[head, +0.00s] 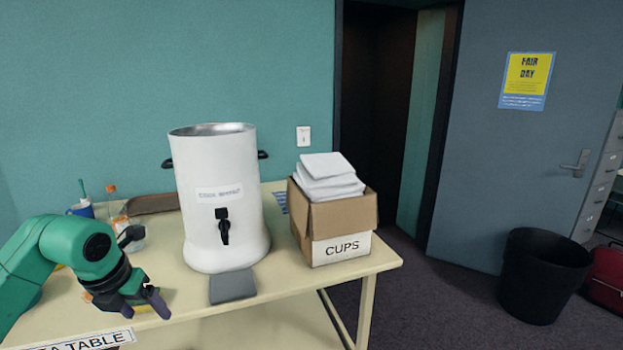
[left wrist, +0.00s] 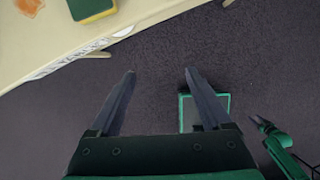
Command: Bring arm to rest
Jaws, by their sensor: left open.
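My left arm (head: 70,245) comes in from the left in the head view, bent over the front left of the table (head: 290,312). Its gripper (head: 140,303) is open and points down near the table's front edge. In the left wrist view the two fingers (left wrist: 159,74) are spread with nothing between them, only dark floor below. A green arm with a dark end, which looks like my right one (left wrist: 262,124), shows at the right of that view; its jaws are too small to read.
A white urn (head: 215,165) with a tap stands mid-table, a grey pad (head: 232,287) before it. A cardboard CUPS box (head: 340,247) stands right. A bottle (head: 112,205), blue mug (head: 82,210) and sponge (left wrist: 92,8) are left. A black bin (head: 545,275) stands on the floor.

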